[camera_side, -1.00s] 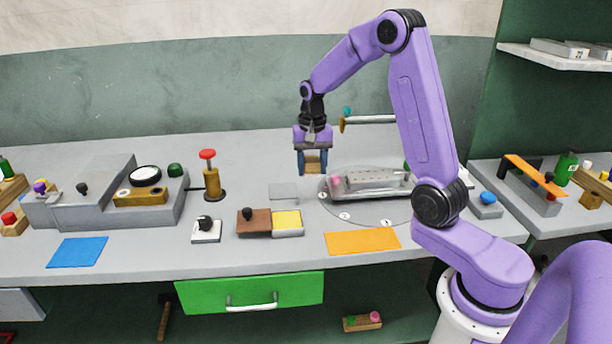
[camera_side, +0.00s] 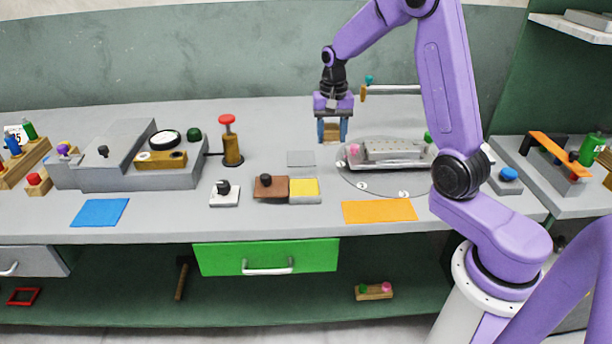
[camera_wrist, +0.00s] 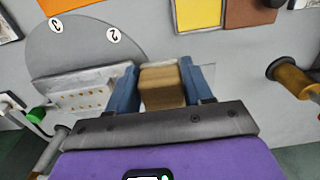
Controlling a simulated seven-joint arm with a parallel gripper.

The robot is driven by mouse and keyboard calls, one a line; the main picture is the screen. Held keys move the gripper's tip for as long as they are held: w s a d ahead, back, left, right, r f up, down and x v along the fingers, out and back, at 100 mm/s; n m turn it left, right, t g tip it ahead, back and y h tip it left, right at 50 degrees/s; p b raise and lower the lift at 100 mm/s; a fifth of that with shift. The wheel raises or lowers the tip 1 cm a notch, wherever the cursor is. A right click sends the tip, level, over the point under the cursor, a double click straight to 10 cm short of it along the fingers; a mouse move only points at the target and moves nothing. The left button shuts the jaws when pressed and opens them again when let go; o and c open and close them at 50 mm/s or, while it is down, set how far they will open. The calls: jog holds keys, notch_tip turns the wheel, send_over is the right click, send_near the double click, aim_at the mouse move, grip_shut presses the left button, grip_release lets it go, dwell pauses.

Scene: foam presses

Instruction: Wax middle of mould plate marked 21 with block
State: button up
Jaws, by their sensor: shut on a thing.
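My gripper (camera_side: 332,130) is shut on a tan-brown block (camera_side: 332,131) and holds it above the bench, left of the round turntable. The wrist view shows the block (camera_wrist: 160,88) between the blue fingers of my gripper (camera_wrist: 163,88). A grey metal mould plate (camera_side: 380,162) lies on the turntable; part of it also shows in the wrist view (camera_wrist: 80,98), left of the fingers, with rows of small marks. I cannot read a 21 on any plate. The block is apart from the mould plate.
The turntable (camera_side: 360,178) carries numbered discs and a pink knob (camera_side: 353,149). A pale flat sheet (camera_side: 301,158) lies on the bench left of it. An orange mat (camera_side: 379,211), a yellow pad (camera_side: 304,189) and a brown plate (camera_side: 270,188) lie in front. A red-topped post (camera_side: 230,140) stands left.

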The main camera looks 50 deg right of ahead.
send_near(305, 191)
jog(key=shift+w+f, duration=0.1)
jog(key=shift+f, duration=2.6)
jog(key=shift+f, duration=0.65)
dwell(0.4)
notch_tip(305, 191, up, 7)
dwell(1.1)
dwell(0.4)
